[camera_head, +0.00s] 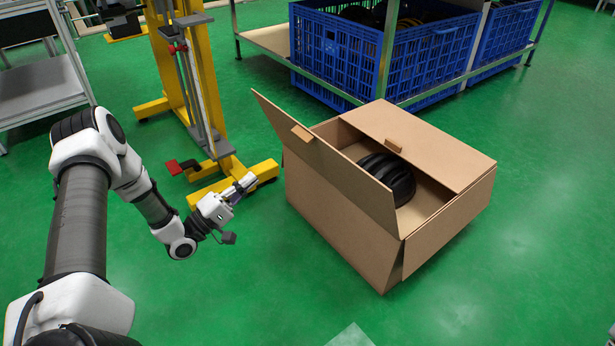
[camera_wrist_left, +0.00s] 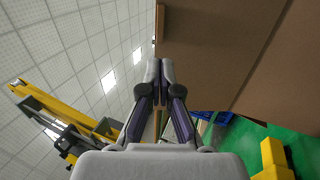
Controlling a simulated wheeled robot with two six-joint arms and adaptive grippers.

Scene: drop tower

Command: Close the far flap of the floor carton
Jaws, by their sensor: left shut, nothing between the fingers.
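The open brown floor carton (camera_head: 345,225) stands on the green floor right of centre in the head view. Its far flap (camera_head: 435,145), with a small tab, lies roughly flat over the far part of the opening. Its near flap (camera_head: 335,165) stands up, leaning outward, with a tab on its inner face. A black ribbed round part (camera_head: 388,178) shows inside, partly hidden by the flaps. My left gripper (camera_head: 247,182) is shut and empty, left of the carton and apart from it. In the left wrist view the shut fingers (camera_wrist_left: 160,70) show beside brown cardboard (camera_wrist_left: 225,55).
A yellow lifting stand (camera_head: 195,85) with a red pedal (camera_head: 182,166) is behind my left gripper. A rack with blue crates (camera_head: 335,55) stands behind the carton. A grey shelf (camera_head: 40,90) is at far left. The floor in front and right is clear.

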